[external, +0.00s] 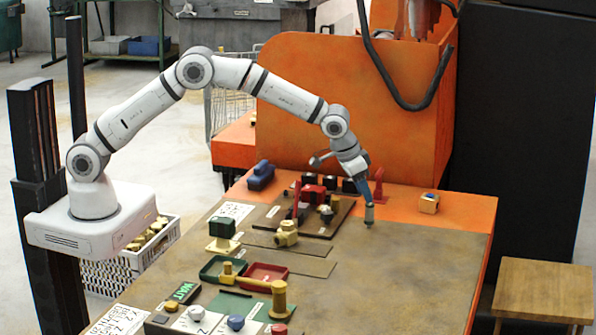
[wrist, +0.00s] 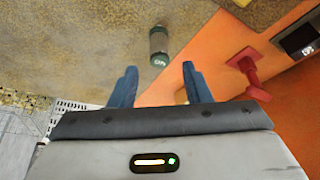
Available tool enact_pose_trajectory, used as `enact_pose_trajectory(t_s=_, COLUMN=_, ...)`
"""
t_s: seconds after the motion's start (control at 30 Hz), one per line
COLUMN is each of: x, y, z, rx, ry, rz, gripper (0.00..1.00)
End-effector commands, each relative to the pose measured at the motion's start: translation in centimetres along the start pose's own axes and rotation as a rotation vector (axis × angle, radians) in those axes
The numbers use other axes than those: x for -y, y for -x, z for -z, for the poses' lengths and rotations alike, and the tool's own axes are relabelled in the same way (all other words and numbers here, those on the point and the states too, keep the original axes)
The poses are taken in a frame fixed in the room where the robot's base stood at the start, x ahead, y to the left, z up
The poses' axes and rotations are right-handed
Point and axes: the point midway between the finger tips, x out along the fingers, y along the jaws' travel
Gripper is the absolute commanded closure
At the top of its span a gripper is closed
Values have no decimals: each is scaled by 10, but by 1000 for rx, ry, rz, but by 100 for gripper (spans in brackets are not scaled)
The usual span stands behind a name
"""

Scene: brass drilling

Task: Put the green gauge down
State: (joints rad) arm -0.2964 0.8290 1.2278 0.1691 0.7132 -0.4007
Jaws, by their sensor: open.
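The green gauge is a small grey-green cylinder with a dark green lettered end. In the external view the gauge (external: 369,215) stands about upright on the brown bench top, right at the tips of my gripper (external: 375,198). In the wrist view the gauge (wrist: 159,45) shows just beyond my two blue fingers, in line with the gap between them. My gripper (wrist: 158,68) is open, with nothing between its fingers. Whether a fingertip touches the gauge, I cannot tell.
Fixtures, including a yellow valve (external: 286,233), and red and green trays crowd the bench's left. The brown surface (external: 410,270) in front is clear.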

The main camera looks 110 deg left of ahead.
Motion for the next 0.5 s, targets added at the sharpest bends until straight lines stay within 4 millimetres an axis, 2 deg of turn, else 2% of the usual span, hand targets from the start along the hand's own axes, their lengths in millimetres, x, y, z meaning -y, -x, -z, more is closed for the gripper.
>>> enact_pose_trajectory(t_s=0.1, x=0, y=25, z=0, rx=-2, ry=0, rz=-1, gripper=56)
enact_pose_trajectory(t_s=0.23, x=-1, y=46, z=0, rx=-2, ry=0, rz=-1, gripper=56)
enact_pose_trajectory(t_s=0.5, x=0, y=62, z=-1, rx=1, ry=0, rz=0, gripper=56)
